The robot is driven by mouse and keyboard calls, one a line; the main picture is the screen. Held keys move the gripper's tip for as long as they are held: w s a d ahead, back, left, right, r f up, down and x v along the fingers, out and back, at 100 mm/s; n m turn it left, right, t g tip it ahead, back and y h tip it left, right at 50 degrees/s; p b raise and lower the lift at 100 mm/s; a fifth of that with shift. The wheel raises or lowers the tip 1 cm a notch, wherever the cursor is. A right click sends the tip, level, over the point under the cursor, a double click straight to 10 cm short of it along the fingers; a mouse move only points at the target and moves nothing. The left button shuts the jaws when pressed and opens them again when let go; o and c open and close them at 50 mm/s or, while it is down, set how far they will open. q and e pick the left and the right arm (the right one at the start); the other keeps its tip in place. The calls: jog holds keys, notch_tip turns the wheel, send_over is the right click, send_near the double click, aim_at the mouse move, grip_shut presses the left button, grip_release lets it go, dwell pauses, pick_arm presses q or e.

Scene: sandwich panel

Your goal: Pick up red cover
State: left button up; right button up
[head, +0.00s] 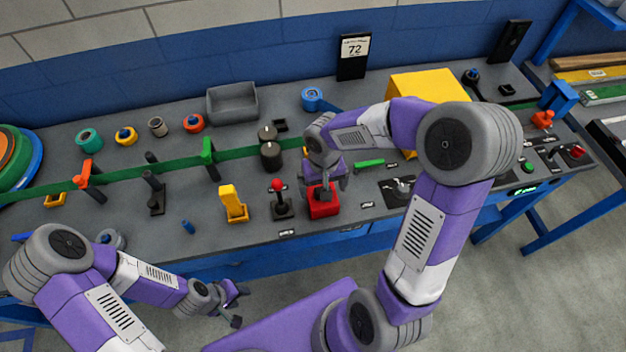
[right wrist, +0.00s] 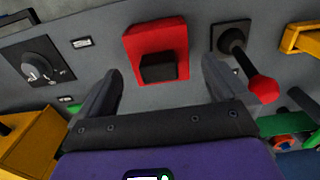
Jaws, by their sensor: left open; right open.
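The red cover (head: 322,207) sits on the grey panel top near its front edge, right of a red-knobbed lever. In the right wrist view the red cover (right wrist: 153,40) is a red block with a dark block in its lower middle. My right gripper (head: 325,184) is over it, pointing down, and hides part of it in the head view. In the right wrist view its two fingers (right wrist: 161,72) are spread wide, with the cover between and beyond the tips; I see no contact. My left gripper (head: 238,306) is open and empty, off the panel's front edge.
The red-knobbed lever (head: 281,200) stands close left of the cover, with a yellow lever (head: 232,204) further left. A dial (head: 399,190) is to the right. A yellow box (head: 433,88) and black cylinders (head: 271,156) stand behind.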

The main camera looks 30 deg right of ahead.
aim_at(318, 209)
notch_tip(318, 209, down, 8)
jog(key=shift+w+d+r+b, duration=0.1)
jog(key=shift+r+b, duration=0.15)
jog(key=shift+b, duration=0.7)
jog(key=c, duration=0.8)
